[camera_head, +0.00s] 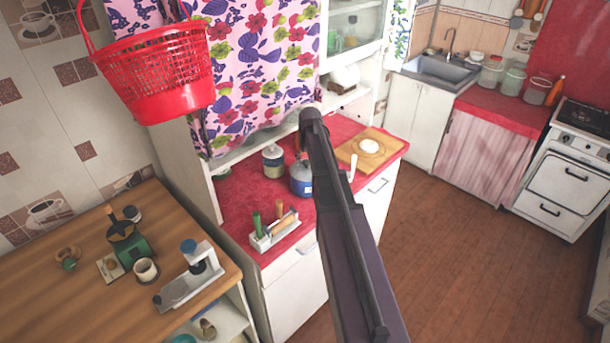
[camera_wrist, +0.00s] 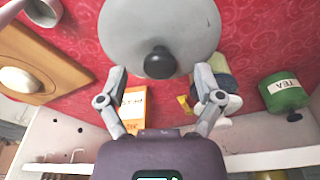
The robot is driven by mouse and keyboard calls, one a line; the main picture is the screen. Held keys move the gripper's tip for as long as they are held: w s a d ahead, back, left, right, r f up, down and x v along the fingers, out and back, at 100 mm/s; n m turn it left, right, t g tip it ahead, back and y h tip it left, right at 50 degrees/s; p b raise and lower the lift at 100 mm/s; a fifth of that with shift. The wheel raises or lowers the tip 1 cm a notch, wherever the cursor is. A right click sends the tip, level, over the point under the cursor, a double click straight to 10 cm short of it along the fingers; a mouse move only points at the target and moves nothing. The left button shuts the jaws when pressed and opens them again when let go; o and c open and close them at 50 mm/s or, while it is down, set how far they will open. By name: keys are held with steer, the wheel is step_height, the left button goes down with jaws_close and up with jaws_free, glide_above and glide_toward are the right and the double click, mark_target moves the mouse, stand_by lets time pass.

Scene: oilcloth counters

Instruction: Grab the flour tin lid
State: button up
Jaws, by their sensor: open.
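A round grey lid with a black knob (camera_wrist: 158,62) fills the top middle of the wrist view. It seems to be the flour tin lid, though no flour label shows. In the head view a blue tin with a grey top (camera_head: 302,181) stands on the red counter, partly behind my arm, and is probably the same thing. My gripper (camera_wrist: 161,74) is open and empty, with one finger on each side of the picture below the lid's edge. The knob lies ahead between the fingers, apart from them. In the head view my arm hides the gripper.
A green-topped TEA tin (camera_wrist: 284,93) and an orange box (camera_wrist: 133,100) stand near the lid. A wooden board (camera_head: 375,143) with a white round thing lies to the right in the head view. A utensil holder (camera_head: 272,235) stands in front. White shelving (camera_wrist: 265,160) borders the counter.

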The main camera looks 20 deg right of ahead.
steer(key=shift+w+f+b, duration=0.1)
steer(key=shift+f+b, duration=0.55)
steer(key=shift+f, duration=0.25)
jaws_close()
